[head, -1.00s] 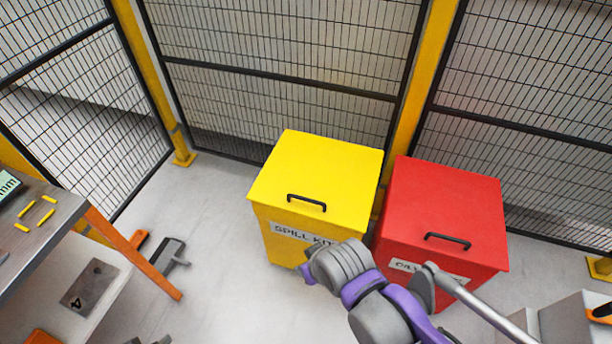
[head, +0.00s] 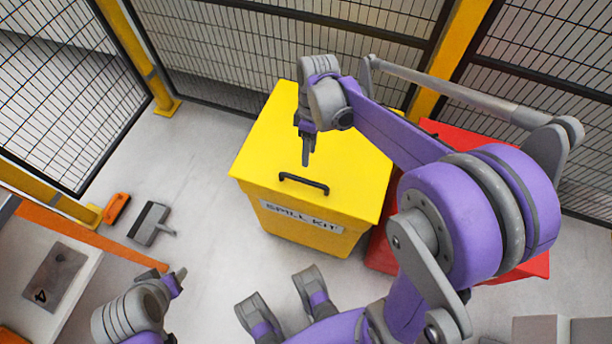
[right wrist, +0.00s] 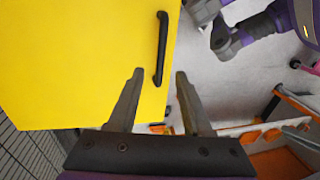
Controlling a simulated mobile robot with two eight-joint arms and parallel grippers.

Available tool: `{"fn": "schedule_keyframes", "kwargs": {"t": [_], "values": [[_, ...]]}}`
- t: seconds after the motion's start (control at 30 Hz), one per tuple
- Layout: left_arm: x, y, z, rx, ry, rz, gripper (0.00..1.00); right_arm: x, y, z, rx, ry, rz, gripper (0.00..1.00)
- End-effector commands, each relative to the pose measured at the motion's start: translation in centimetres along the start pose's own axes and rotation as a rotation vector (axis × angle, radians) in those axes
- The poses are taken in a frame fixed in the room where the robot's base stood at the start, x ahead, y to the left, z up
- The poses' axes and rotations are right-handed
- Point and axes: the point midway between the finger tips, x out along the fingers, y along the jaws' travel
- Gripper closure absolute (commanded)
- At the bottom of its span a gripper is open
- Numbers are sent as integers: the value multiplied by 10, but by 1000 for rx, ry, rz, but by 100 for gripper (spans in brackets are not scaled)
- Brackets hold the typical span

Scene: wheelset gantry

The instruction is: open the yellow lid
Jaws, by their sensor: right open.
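The yellow lid (head: 330,130) lies flat and closed on the yellow box (head: 345,242) labelled SPILL KIT. Its black bar handle (head: 303,184) is near the front edge. My right gripper (head: 306,160) hangs over the lid with its fingers down, just behind the handle in the head view. In the right wrist view, the open, empty fingers (right wrist: 159,76) stand apart, and the handle (right wrist: 161,48) appears between and beyond their tips. I see no contact with it. My left gripper (head: 176,278) is low at the left, away from the box; its jaws are unclear.
A red box (head: 520,268) stands close to the right of the yellow one, partly hidden by my right arm. Mesh fencing (head: 215,45) with yellow posts stands behind. A dustpan-like grey tool (head: 150,222) lies on the floor at left.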

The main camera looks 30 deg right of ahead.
Motion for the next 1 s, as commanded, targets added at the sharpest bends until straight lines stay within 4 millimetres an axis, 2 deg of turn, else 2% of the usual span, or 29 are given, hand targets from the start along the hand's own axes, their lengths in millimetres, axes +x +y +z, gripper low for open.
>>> {"fn": "schedule_keyframes", "kwargs": {"t": [0.3, 0.5, 0.67, 0.93, 0.97, 1.0], "values": [[13, 0, 6, 0, -5, 0, 48, 59, 0, 0, 1, 0, 1, 50], [19, 0, 9, 0, -7, 0, 48, 88, 0, 0, 1, 0, 1, 50], [21, 0, 10, 0, -8, 0, 48, 98, 0, 0, 2, 1, 2, 50], [21, 0, 10, 0, -8, 0, 48, 99, -1, 0, 2, 1, 2, 50], [21, 0, 10, 0, -8, 0, 48, 99, -1, 0, 2, 1, 2, 52], [21, 0, 10, 0, -8, 0, 48, 99, -1, 0, 2, 1, 2, 59]]}}
